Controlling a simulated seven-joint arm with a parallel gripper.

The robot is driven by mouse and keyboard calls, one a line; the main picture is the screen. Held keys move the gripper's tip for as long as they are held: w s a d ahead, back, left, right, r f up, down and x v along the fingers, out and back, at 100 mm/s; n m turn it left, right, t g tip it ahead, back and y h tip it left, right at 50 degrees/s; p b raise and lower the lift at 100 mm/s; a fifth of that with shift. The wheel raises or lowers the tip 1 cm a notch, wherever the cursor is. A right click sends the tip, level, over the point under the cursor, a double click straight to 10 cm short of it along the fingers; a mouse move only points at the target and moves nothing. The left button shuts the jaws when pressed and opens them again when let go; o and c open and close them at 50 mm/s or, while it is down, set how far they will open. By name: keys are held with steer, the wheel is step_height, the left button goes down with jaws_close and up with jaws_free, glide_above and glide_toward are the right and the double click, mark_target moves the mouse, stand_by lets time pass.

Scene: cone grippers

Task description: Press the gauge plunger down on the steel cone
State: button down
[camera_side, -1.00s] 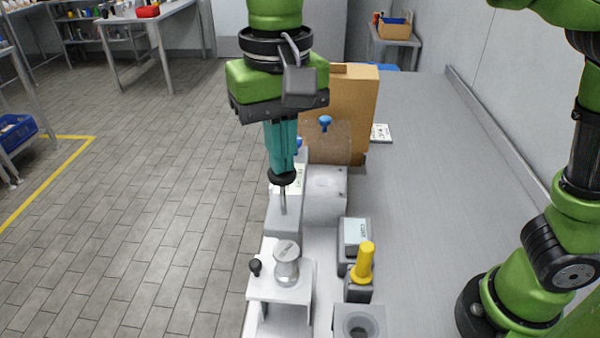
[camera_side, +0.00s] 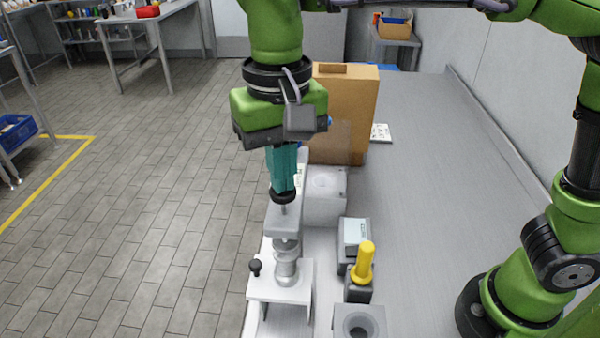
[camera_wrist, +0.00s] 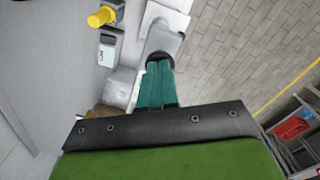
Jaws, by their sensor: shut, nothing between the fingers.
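My gripper (camera_side: 283,188) has teal fingers that are shut and point down onto the black plunger knob (camera_side: 283,197), with nothing between them. A short bit of plunger rod (camera_side: 283,209) shows between the knob and the grey gauge arm (camera_side: 283,220). Below the arm, the plunger's lower end is at the top of the steel cone (camera_side: 286,270); the exact contact is too small to tell. The cone stands upright on a white stand (camera_side: 263,290). In the wrist view the fingers (camera_wrist: 159,68) cover part of the black knob; the cone is hidden.
To the right are a grey display box (camera_side: 355,236), a yellow-handled piece (camera_side: 364,263) and a grey block with a round hole (camera_side: 359,324). A brown box (camera_side: 345,110) stands behind. The bench's right side is clear.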

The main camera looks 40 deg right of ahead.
steer(key=shift+f, duration=0.9)
stand_by(0.3)
step_height(320, 180, up, 13)
stand_by(1.3)
